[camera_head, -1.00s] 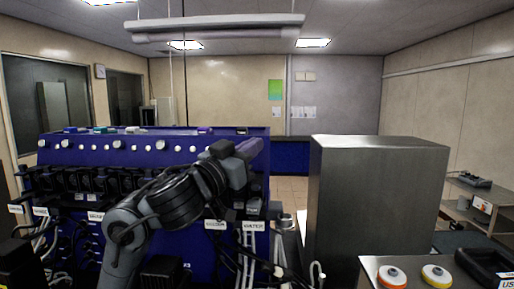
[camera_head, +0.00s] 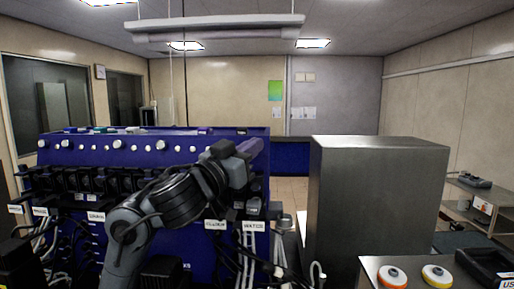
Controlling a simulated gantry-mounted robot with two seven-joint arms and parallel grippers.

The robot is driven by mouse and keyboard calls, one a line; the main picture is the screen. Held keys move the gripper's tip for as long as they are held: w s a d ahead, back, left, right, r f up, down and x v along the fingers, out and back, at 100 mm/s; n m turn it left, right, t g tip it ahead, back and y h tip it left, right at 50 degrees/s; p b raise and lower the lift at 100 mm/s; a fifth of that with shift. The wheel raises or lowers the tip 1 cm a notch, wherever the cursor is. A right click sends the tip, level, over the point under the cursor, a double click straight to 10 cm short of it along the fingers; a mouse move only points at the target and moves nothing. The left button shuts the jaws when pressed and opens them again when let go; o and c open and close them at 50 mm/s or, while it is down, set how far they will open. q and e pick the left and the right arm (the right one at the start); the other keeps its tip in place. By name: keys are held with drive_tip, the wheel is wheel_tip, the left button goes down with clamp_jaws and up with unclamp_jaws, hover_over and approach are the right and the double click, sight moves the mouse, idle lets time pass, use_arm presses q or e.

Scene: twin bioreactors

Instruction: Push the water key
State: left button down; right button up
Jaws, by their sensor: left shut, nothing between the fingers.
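The blue bioreactor panel (camera_head: 120,150) stands at left and centre. The label "WATER" (camera_head: 254,226) is on its right part, with small dark key parts (camera_head: 253,207) just above it. Which part is the water key is not clear at this size. My left gripper (camera_head: 252,149) is shut and empty, in front of the panel's upper right part. It shows above the label, and contact with the panel cannot be told. My left arm hides part of the panel's middle. My right gripper is not in view.
A tall steel cabinet (camera_head: 378,205) stands right of the panel. White tubes and dark cables (camera_head: 246,262) hang below the labels. A steel table at lower right holds an orange-ringed cap (camera_head: 392,277) and a yellow-ringed cap (camera_head: 437,275).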

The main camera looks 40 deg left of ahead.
use_arm(q)
drive_tip(key=shift+w, duration=0.1)
idle(0.3)
drive_tip(key=shift+s+d+r+p, duration=0.2)
drive_tip(key=shift+s+d+p, duration=0.25)
drive_tip(key=shift+s+p, duration=0.25)
drive_tip(key=s+d+r+p, duration=0.1)
drive_tip(key=s+d+p, duration=0.2)
drive_tip(key=p, duration=0.3)
drive_tip(key=shift+s+d+r, duration=0.25)
drive_tip(key=shift+s+r, duration=0.05)
drive_tip(key=shift+s, duration=0.55)
